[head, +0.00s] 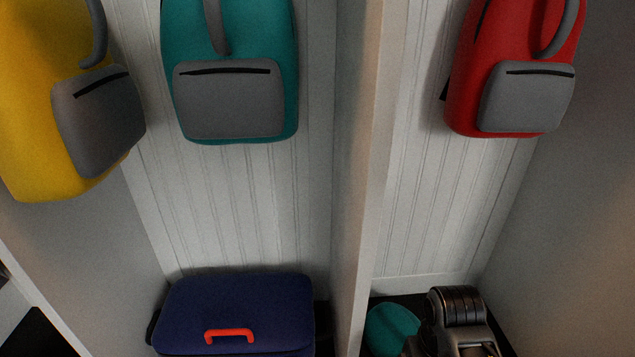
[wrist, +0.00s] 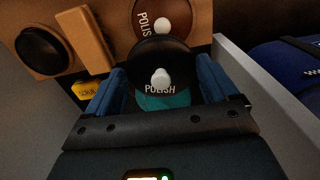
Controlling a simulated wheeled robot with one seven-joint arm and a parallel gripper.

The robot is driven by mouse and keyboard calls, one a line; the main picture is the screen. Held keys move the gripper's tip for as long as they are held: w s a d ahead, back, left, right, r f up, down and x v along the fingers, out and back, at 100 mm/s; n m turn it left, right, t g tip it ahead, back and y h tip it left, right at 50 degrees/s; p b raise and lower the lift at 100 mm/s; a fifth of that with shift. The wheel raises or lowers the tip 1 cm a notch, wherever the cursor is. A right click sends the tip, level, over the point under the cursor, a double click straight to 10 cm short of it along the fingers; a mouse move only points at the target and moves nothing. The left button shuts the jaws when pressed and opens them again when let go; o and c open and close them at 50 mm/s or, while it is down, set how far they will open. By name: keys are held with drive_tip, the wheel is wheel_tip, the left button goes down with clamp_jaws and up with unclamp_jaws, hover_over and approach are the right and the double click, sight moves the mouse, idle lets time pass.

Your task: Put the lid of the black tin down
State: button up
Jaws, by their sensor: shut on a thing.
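My gripper (wrist: 162,76) is shut on a round black lid (wrist: 160,55) with a pale knob, between its two blue fingers in the wrist view. Pale lettering reading POLISH shows just below the knob. A round black shape (wrist: 40,50) sits at the left on brown; I cannot tell whether it is the open black tin. A brown round piece (wrist: 150,12) marked POLISH, with its own white knob, lies beyond the held lid. In the head view my arm reaches into the right cubby, and the lid cannot be made out there.
A teal thing (head: 392,328) lies on the right cubby floor, left of my arm. A brown block (wrist: 84,40) stands beside the black shape, with a yellow label (wrist: 86,90) below. A divider (head: 370,180) separates the cubby with the navy case (head: 240,300). A red backpack (head: 515,65) hangs above.

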wheel_tip(320, 180, up, 7)
drive_tip(key=p, duration=0.5)
wheel_tip(320, 180, down, 8)
drive_tip(key=b, duration=0.6)
drive_tip(key=shift+r, duration=0.25)
drive_tip(key=s+d+r+m, duration=0.1)
drive_tip(key=s+d+m, duration=0.2)
drive_tip(key=d, duration=0.7)
drive_tip(key=s+d+r+m, duration=0.2)
drive_tip(key=s+d+m, duration=0.1)
drive_tip(key=d+m, duration=0.4)
drive_tip(key=s+d+r+m, duration=0.2)
drive_tip(key=d+m, duration=0.3)
drive_tip(key=d, duration=0.8)
drive_tip(key=shift+s+d+r, duration=0.15)
drive_tip(key=shift+s+d, duration=0.05)
drive_tip(key=shift+s, duration=0.45)
